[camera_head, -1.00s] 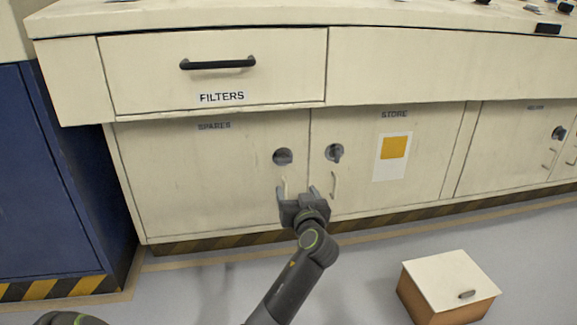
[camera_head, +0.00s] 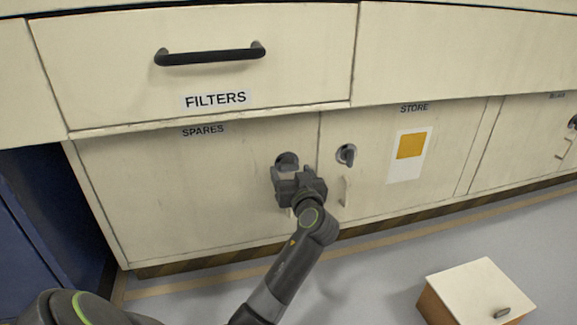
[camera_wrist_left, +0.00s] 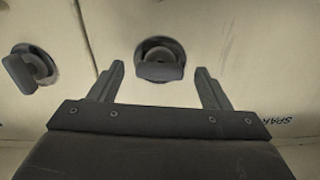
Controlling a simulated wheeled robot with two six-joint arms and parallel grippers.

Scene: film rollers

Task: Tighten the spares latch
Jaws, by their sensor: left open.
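The spares latch (camera_head: 287,159) is a dark round knob on the upper right of the cream SPARES door (camera_head: 170,195), mostly covered by my gripper in the head view. In the left wrist view the latch (camera_wrist_left: 160,62) shows a dark grey turn-handle lying roughly level on a round plate. My left gripper (camera_head: 284,172) is at the latch. In the wrist view its fingers (camera_wrist_left: 158,84) are open, one on each side below the latch handle, with gaps to both sides. I cannot tell whether it touches. My right gripper is not in view.
The store latch (camera_head: 346,155) sits just right, on the STORE door (camera_head: 410,170) with a yellow-and-white label. The FILTERS drawer (camera_head: 210,65) with its black handle overhangs above. A lidded box (camera_head: 478,290) stands on the floor at right.

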